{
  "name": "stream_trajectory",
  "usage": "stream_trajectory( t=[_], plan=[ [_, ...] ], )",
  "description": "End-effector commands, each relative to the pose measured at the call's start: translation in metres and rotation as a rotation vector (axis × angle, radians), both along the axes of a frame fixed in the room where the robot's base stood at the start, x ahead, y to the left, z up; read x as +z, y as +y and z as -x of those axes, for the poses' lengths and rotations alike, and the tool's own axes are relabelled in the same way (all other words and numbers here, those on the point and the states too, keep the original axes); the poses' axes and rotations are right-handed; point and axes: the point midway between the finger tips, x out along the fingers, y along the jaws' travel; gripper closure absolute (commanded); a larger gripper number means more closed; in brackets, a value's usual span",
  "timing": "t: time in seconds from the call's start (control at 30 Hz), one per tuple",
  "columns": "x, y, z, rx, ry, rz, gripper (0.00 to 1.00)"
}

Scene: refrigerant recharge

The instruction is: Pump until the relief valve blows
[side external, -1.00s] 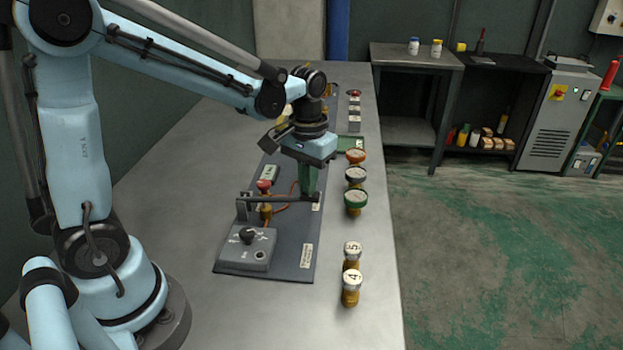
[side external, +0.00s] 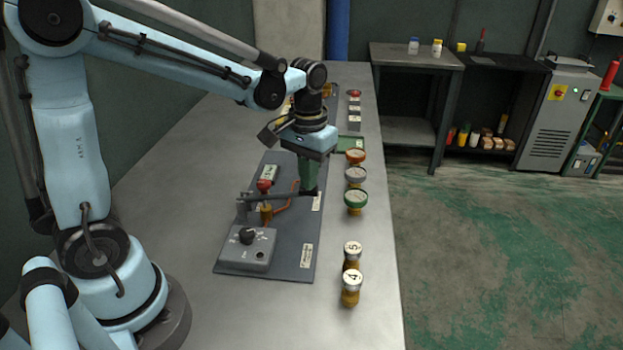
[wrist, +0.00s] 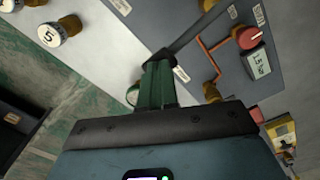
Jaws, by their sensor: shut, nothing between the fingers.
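A grey pump board (side external: 290,235) lies on the bench, with a grey lever (side external: 275,196) running across it to the right. A red-capped brass valve (side external: 264,187) stands behind the lever. It also shows in the wrist view (wrist: 248,37), beside a small display (wrist: 257,63) whose digits are too small to read. My gripper (side external: 308,190) is shut and empty, its green fingers pointing down at the lever's right end. In the wrist view its fingers (wrist: 158,70) meet the end of the lever (wrist: 200,38); whether they press on it I cannot tell.
A grey box with a black knob (side external: 247,236) sits at the board's near end. Capped brass fittings, including a green-rimmed one (side external: 355,198) and one marked 4 (side external: 351,285), line the bench's right edge. The bench (side external: 180,200) left of the board is clear.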

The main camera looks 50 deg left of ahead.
Motion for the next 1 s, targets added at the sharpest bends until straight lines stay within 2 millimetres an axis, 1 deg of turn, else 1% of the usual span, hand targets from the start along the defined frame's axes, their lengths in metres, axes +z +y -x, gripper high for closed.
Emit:
stream_trajectory(
  t=[0.17, 0.83, 1.0],
  plan=[
    [-0.003, 0.000, 0.000, 0.000, 0.000, 0.000, 1.00],
    [-0.034, 0.000, 0.000, 0.000, 0.001, -0.001, 1.00],
    [-0.028, 0.000, 0.000, 0.000, 0.001, -0.001, 1.00]
  ],
)
